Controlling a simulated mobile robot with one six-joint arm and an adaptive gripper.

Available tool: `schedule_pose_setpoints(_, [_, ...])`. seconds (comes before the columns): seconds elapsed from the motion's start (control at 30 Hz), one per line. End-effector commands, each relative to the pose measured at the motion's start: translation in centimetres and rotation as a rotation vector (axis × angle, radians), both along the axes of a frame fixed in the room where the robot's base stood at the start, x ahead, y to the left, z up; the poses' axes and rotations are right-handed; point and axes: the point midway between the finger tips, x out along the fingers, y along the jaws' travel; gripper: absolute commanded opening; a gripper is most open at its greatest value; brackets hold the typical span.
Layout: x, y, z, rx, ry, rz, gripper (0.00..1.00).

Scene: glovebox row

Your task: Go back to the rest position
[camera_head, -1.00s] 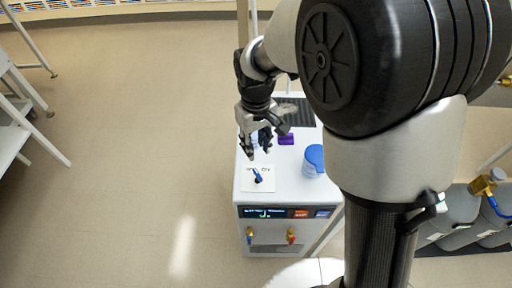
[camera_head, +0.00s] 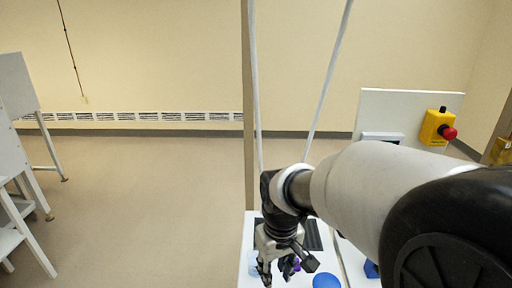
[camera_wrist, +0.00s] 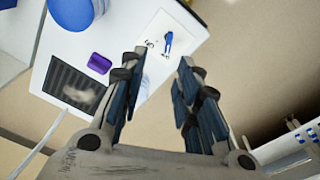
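My gripper (camera_head: 279,268) hangs over the white bench unit (camera_head: 246,240) at the bottom of the head view, fingers pointing down. In the wrist view my gripper (camera_wrist: 155,90) has its two fingers apart with nothing between them. No part of my gripper visibly touches anything.
On the white top are a purple block (camera_wrist: 99,63), a dark grille (camera_wrist: 72,86) and a blue-lidded container (camera_wrist: 76,10). A yellow box with a red button (camera_head: 437,127) is at right. White stands (camera_head: 18,110) are at far left. Open floor (camera_head: 150,200) lies between.

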Motion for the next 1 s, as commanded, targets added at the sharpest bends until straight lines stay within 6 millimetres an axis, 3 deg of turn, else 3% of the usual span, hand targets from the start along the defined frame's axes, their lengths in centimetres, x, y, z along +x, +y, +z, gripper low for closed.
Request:
schedule_pose_setpoints(0.03, [-1.4, -1.3, 2.1, 0.010, -0.036, -0.038, 0.30])
schedule_pose_setpoints(0.2, [-6.4, -4.8, 6.4, 0.034, -0.126, -0.155, 0.30])
schedule_pose_setpoints(0.33, [-10.5, -6.9, 8.2, 0.050, -0.195, -0.243, 0.30])
schedule_pose_setpoints(0.5, [-15.1, -8.8, 8.9, 0.067, -0.272, -0.338, 0.30])
schedule_pose_setpoints(0.7, [-17.6, -9.6, 8.6, 0.076, -0.316, -0.394, 0.30])
schedule_pose_setpoints(1.0, [-17.9, -9.7, 8.6, 0.077, -0.321, -0.401, 0.30])
